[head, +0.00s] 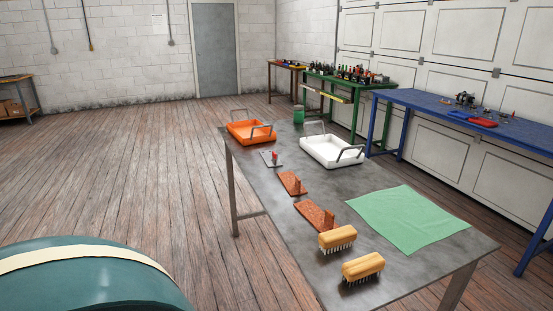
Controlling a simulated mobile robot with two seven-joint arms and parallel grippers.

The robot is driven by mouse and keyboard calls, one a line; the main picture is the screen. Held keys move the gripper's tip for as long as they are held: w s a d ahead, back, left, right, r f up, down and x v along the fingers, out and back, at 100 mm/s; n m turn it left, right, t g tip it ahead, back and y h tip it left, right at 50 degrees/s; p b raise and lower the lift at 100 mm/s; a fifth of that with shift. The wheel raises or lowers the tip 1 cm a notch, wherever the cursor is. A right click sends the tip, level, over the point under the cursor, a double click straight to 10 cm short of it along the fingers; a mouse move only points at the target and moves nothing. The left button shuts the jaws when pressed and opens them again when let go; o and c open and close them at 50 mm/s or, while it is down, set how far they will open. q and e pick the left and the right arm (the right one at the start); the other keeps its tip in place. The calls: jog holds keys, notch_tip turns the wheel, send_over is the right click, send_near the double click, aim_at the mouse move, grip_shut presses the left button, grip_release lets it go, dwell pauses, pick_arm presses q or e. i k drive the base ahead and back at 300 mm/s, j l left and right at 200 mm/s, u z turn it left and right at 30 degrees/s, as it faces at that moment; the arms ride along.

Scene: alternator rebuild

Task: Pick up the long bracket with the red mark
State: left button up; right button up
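Three brackets lie in a row along the left side of the grey metal table (365,185). The farthest is a small grey bracket (267,160) with a red spot on its upright part. The middle one is a rust-brown bracket (290,183) with an upright tab. The nearest is a longer rust-brown bracket (313,214), also with an upright tab. I cannot make out a separate red mark on either rust-brown bracket. Neither of my grippers is in view.
Two yellow-backed brushes (337,237) (362,266) lie near the front edge. A green cloth (407,217) lies on the right. An orange tray (239,132), a white tray (318,152) and a green can (298,116) stand farther back. Open floor (120,180) lies left.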

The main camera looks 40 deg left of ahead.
aim_at(270, 157)
jog(key=u, duration=1.5)
jog(key=z, duration=0.4)
jog(key=i+j+z, duration=0.1)
jog(key=z, duration=0.3)
jog(key=i+j+z, duration=0.1)
jog(key=j+z, duration=0.5)
jog(key=z, duration=0.15)
jog(key=j+z, duration=0.45)
jog(key=j, duration=0.6)
jog(key=j+z, duration=0.15)
jog(key=j, duration=0.95)
